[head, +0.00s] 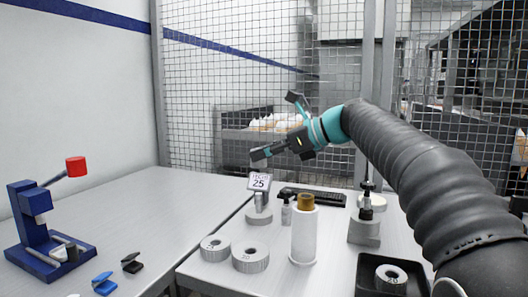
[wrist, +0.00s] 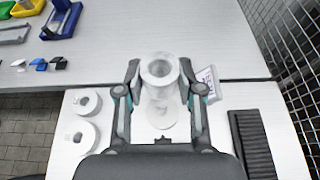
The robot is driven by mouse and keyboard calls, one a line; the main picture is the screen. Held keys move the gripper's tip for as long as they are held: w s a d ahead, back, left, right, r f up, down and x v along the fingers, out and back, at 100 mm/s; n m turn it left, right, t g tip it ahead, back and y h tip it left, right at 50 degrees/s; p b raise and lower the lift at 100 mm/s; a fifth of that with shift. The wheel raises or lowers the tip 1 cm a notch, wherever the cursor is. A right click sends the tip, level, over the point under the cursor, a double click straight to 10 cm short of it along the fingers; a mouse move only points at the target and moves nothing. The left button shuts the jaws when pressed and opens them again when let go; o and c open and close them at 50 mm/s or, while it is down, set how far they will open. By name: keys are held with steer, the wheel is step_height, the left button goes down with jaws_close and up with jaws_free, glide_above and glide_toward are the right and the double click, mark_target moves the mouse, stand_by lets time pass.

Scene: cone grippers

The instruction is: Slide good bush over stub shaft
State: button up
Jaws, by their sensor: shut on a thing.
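My gripper (head: 262,155) is at the far left of the arm's reach in the head view, raised above a small stand. In the wrist view my gripper (wrist: 160,82) is shut on a pale ring-shaped bush (wrist: 158,70) with a round hole facing the camera. The head view does not clearly show the bush. In the wrist view the shaft's pale base (wrist: 160,114) lies beneath the bush, which hides most of the post.
Two grey rings (head: 215,248) lie at the near left. A white cylinder with a brown top (head: 304,230) stands right of them. A black tray (head: 395,276) holds a ring marked 20. A blue press (head: 45,225) stands on the left table.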

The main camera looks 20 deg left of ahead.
steer(key=shift+f+b, duration=1.45)
steer(key=shift+f, duration=1.45)
steer(key=shift+p, duration=1.35)
steer(key=shift+f+b, duration=0.85)
steer(key=shift+f, duration=1.15)
steer(key=shift+r+p, duration=1)
steer(key=shift+p, duration=0.2)
steer(key=shift+r, duration=0.7)
